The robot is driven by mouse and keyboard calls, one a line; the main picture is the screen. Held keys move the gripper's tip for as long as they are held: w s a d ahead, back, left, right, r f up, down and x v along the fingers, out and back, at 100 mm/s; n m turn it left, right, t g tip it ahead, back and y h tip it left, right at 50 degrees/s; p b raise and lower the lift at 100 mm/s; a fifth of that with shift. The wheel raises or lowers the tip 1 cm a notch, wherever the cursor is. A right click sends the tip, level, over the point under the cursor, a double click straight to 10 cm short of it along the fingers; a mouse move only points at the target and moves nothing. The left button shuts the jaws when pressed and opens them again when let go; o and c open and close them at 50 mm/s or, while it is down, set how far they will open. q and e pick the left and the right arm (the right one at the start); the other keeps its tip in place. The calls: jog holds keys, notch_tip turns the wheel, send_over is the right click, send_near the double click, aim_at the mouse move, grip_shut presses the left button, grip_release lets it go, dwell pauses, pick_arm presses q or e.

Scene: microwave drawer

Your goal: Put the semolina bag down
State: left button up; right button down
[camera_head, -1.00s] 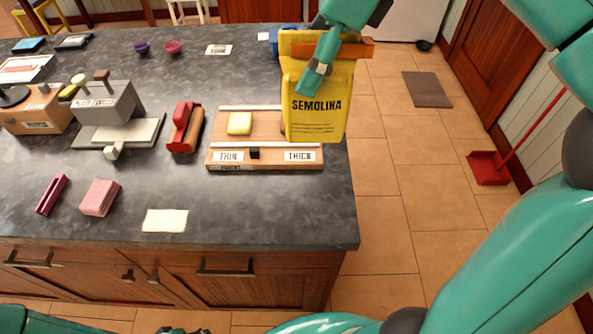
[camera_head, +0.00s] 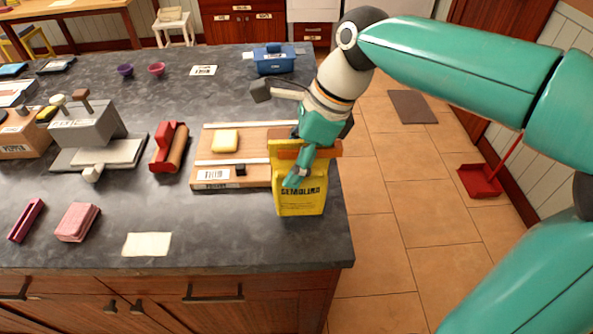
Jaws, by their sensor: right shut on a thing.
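The yellow semolina bag (camera_head: 301,203) is upright at the right end of the dark countertop (camera_head: 200,214), in front of the right part of a wooden board (camera_head: 255,174). Its lower edge appears at counter level; I cannot tell whether it rests there. My right gripper (camera_head: 303,160) is shut on the bag's top, by an orange-brown strip, and covers part of the label. My left gripper is not in view.
The board carries a yellow block (camera_head: 225,141). A red roller (camera_head: 169,148), a grey press (camera_head: 88,127), a pink stack (camera_head: 77,222) and a pale card (camera_head: 147,244) lie leftward. The counter's right edge is close to the bag.

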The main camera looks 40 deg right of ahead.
jog(key=shift+f, duration=1.55)
jog(key=shift+c, duration=1.2)
grip_release()
jog(key=p+v, duration=0.1)
jog(key=v, duration=1.1)
jog(key=shift+a, duration=0.1)
